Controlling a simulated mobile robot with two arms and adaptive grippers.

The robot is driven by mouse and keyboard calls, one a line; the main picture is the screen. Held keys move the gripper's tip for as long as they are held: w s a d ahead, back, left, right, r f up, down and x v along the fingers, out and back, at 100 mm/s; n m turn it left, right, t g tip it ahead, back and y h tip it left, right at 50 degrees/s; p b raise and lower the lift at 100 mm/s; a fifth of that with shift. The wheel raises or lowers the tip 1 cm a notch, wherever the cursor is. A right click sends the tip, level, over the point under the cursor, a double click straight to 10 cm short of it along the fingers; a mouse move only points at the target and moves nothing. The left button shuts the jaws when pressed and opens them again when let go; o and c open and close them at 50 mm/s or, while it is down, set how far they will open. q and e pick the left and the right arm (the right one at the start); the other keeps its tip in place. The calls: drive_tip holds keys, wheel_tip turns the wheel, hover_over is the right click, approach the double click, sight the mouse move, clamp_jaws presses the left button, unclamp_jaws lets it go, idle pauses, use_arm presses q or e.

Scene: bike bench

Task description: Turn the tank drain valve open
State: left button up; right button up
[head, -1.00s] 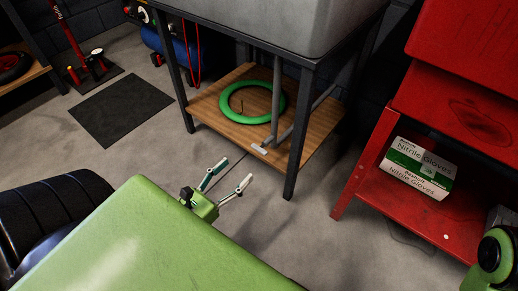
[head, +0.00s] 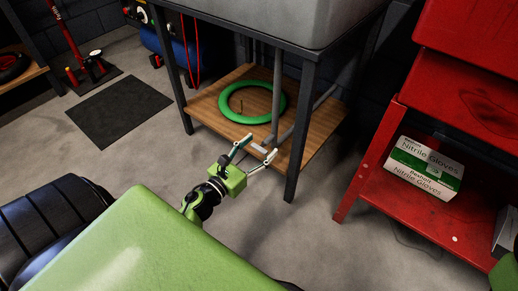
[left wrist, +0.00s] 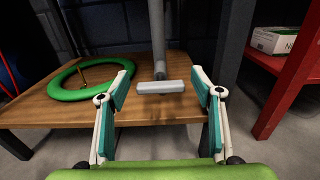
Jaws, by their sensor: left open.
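The drain valve handle (head: 258,149) is a short pale grey bar at the lower end of the grey drain pipe (head: 276,98) under the tank (head: 270,18). In the left wrist view the handle (left wrist: 160,87) lies crosswise, roughly level. My left gripper (head: 261,146) is open at the front edge of the wooden shelf. In the left wrist view its fingertips (left wrist: 161,78) stand on either side of the handle, with a gap at each end. I cannot tell whether the handle is between the pads or just beyond them. My right gripper is out of view.
A green ring (head: 224,106) lies on the wooden shelf (head: 207,99) left of the pipe. Dark metal legs (head: 299,135) frame the shelf. A red cabinet (head: 385,190) with a glove box (head: 423,168) stands at the right. The floor in front of the shelf is clear.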

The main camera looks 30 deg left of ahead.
use_arm(q)
drive_tip(key=shift+w, duration=0.15)
drive_tip(key=c, duration=1.1)
